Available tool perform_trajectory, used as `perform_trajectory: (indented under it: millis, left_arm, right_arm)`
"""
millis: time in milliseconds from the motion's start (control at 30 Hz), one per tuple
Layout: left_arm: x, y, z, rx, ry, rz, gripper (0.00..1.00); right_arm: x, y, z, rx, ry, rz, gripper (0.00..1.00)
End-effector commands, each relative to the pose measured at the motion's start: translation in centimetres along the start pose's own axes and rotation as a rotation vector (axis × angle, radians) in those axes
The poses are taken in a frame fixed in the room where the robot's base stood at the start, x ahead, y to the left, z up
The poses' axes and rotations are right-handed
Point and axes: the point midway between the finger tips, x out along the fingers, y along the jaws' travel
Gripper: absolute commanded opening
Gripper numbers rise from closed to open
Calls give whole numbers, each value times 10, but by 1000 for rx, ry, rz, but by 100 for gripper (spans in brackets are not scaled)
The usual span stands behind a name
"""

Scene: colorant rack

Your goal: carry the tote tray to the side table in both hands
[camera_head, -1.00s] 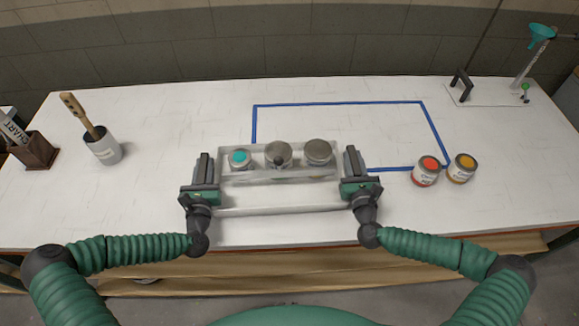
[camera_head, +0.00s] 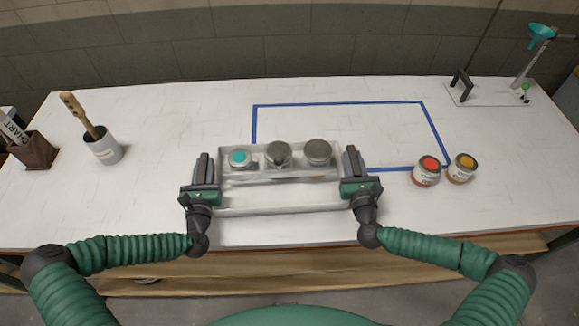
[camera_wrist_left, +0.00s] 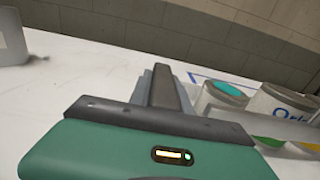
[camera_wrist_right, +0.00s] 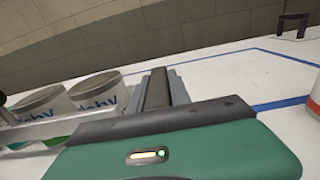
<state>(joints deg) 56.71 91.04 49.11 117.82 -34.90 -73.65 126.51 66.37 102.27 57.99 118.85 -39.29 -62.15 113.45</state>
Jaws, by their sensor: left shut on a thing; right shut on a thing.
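The pale grey tote tray (camera_head: 280,208) is at the front middle of the white worktable, between my two grippers. Three cans stand in its back part: one with a teal top (camera_head: 239,159) and two with grey tops (camera_head: 278,154) (camera_head: 318,152). My left gripper (camera_head: 204,170) is shut on the tray's left end. My right gripper (camera_head: 354,163) is shut on its right end. The tray looks level. Whether it touches the tabletop or hangs just above it I cannot tell. The wrist views show the cans beside each gripper; the fingertips' contact is hidden. No side table can be made out.
A blue tape outline (camera_head: 338,103) lies behind the tray. Red-topped (camera_head: 427,171) and yellow-topped (camera_head: 462,168) cans stand to the right. A grey pot with a brush (camera_head: 103,147) and a brown box (camera_head: 35,150) stand left. A funnel stand (camera_head: 530,60) is at back right.

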Motion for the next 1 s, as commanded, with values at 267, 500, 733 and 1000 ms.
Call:
perform_trajectory:
  millis: [267,500,733,1000]
  left_arm:
    - [0,0,-1,0,1,0,0]
    - [0,0,5,0,-4,0,0]
    - [0,0,29,0,-5,0,0]
    - [0,0,54,0,-5,0,0]
  right_arm:
    - [0,0,0,0,1,0,0]
    - [0,0,5,-1,-4,0,0]
    - [0,0,29,-1,-5,-1,0]
    - [0,0,54,-1,-5,-1,0]
